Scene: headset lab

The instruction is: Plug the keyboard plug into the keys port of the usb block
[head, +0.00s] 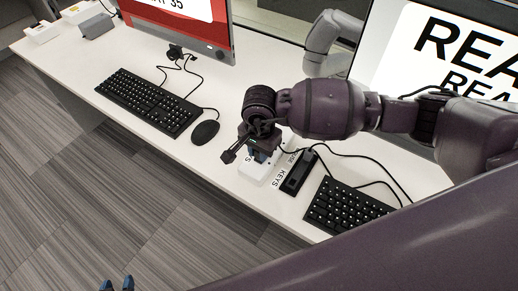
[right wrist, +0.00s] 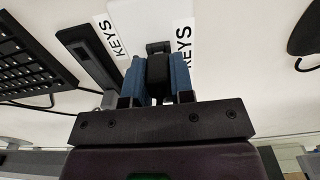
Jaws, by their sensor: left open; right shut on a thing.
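My right gripper (head: 262,154) is over the white desk in the head view, beside the usb block. In the right wrist view its blue fingers (right wrist: 158,80) are shut on a small black plug (right wrist: 157,66), taken to be the keyboard plug. The dark usb block (head: 298,173) lies just right of the gripper in the head view, beside a KEYS label (head: 279,181); it also shows in the right wrist view (right wrist: 88,50). A white piece marked KEYS (right wrist: 150,28) lies below the plug. The port openings cannot be made out. My left gripper (head: 117,285) is open and empty, low over the floor.
A keyboard (head: 343,207) stands right of the usb block, with cables behind it. Another keyboard (head: 147,101) and a mouse (head: 205,132) lie to the left. Monitors (head: 185,22) stand behind. The desk front edge is close to the block.

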